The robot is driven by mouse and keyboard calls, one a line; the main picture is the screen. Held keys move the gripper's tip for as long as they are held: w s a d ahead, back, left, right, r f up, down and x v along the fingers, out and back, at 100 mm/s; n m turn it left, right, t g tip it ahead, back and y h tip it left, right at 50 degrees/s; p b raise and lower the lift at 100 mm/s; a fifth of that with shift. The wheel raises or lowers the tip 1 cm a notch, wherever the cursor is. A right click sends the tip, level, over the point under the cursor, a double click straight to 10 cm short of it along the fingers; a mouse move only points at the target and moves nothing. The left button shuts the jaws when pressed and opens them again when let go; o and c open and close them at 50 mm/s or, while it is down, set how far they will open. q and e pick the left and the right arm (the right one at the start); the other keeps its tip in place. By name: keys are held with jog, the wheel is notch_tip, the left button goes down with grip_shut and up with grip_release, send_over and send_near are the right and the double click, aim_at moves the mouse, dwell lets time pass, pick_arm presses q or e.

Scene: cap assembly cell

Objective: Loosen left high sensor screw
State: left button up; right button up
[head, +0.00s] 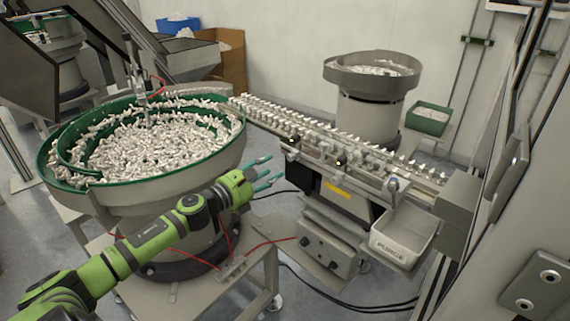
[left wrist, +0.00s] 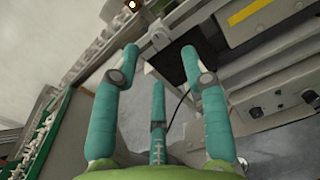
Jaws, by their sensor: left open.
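My left gripper (head: 268,173) is open and empty, with its teal fingers spread, between the bowl feeder and the linear track (head: 340,150). In the left wrist view its fingers (left wrist: 160,62) point up at the side of the track. Small dark knobs sit on the track's near side; the leftmost, upper one (head: 293,141) is to the right of and above my fingertips, apart from them. A small round knob (left wrist: 132,5) shows at the top edge of the left wrist view, beyond the fingertips. I cannot tell for sure which knob is the left high sensor screw.
The large bowl feeder (head: 205,165) full of white parts stands left of and behind my left gripper. A grey control box (head: 330,246) is below the track. Cables run across the floor.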

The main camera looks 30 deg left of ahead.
aim_at(289, 158)
pick_arm(q)
jog(key=w, duration=0.2)
jog(key=w+p, duration=0.1)
jog(key=w, duration=0.1)
jog(key=w+d+p, duration=0.1)
jog(key=shift+w, duration=0.9)
jog(key=shift+f, duration=0.1)
grip_shut()
